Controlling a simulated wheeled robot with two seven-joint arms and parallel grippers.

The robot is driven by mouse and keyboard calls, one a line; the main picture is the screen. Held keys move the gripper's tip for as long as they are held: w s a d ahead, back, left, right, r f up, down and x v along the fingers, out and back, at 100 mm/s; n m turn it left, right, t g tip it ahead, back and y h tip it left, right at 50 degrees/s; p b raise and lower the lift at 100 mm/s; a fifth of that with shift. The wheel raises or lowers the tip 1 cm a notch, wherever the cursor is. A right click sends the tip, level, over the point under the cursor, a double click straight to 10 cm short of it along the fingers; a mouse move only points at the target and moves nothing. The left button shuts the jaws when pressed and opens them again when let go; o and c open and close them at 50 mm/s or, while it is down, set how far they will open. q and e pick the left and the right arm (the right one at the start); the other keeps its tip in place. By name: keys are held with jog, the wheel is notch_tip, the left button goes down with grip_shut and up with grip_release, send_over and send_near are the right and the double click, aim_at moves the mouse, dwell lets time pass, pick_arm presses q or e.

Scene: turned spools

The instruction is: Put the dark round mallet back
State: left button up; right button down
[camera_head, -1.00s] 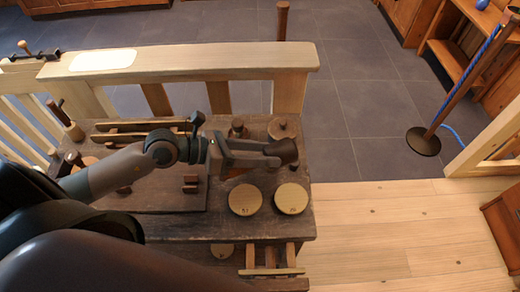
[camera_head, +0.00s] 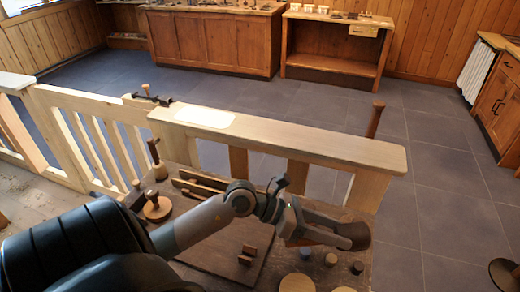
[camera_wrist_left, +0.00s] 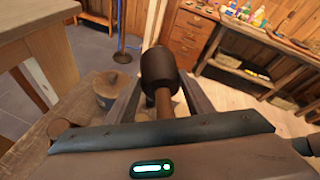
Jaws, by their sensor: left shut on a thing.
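The dark round mallet (camera_head: 354,236) is held off the bench at the tip of my left gripper (camera_head: 330,228) in the head view. In the left wrist view the dark mallet head (camera_wrist_left: 158,67) points away from me, with its brown handle (camera_wrist_left: 165,104) running back between the two fingers of my left gripper (camera_wrist_left: 160,98). The fingers are shut on the mallet. The dark wooden workbench (camera_head: 222,256) lies below. My right gripper is not in view.
A pale wooden rail (camera_head: 300,138) runs behind the bench, with a white patch (camera_head: 205,117) on it. Pale round discs (camera_head: 297,283), small dark pegs and a knobbed round piece (camera_head: 157,207) sit on the bench. Grey tiled floor (camera_head: 450,150) lies beyond.

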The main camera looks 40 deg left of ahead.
pick_arm(q)
jog(key=shift+w+a+r, duration=0.35)
jog(key=shift+a+r, duration=0.05)
jog(key=shift+a, duration=0.05)
jog(key=shift+s+a, duration=0.1)
jog(key=shift+a, duration=0.3)
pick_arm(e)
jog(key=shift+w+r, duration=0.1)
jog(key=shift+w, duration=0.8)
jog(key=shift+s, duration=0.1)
